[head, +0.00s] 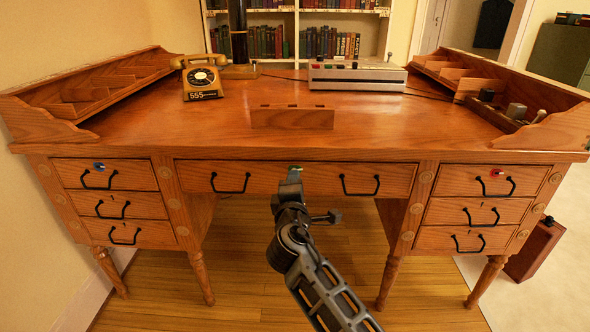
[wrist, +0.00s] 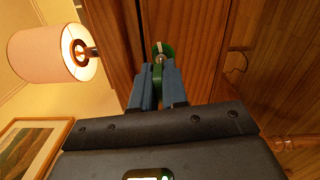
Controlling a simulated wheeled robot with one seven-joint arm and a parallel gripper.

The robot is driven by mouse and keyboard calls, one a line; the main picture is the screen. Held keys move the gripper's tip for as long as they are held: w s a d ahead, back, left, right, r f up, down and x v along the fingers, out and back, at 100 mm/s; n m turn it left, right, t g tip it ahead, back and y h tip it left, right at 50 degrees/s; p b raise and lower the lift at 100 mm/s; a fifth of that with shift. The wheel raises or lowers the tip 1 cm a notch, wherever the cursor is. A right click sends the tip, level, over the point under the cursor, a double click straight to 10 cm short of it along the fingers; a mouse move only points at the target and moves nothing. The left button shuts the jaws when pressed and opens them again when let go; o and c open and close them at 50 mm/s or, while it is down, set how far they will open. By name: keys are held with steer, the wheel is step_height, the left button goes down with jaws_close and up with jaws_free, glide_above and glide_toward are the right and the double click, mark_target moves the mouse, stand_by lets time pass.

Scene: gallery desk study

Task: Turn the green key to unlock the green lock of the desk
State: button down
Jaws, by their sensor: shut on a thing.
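The wooden desk (head: 390,125) stands ahead of me, with a wide centre drawer (head: 325,181). My gripper (head: 293,176) is at the middle of that drawer's front. In the wrist view my gripper (wrist: 157,85) is shut on the green key (wrist: 157,75), whose green part shows between the fingertips. The green lock (wrist: 167,47) is on the drawer face just beyond the fingertips, and a bit of green also shows in the head view (head: 295,168). The key's metal end reaches the lock, but I cannot tell how deep it sits or how far it is turned.
A blue lock (head: 99,166) is on the top left drawer and a red lock (head: 497,173) on the top right drawer. Black handles (head: 230,183) flank my gripper. A telephone (head: 201,78) and a grey device (head: 357,77) stand on the desktop. A lamp (wrist: 50,53) shows in the wrist view.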

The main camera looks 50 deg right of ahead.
steer(key=shift+a+r+m+b, duration=0.1)
steer(key=shift+m+b, duration=0.2)
steer(key=shift+m, duration=0.2)
steer(key=c, duration=0.6)
jaws_free()
steer(key=shift+s+a, duration=0.1)
steer(key=shift+s, duration=0.05)
stand_by(0.4)
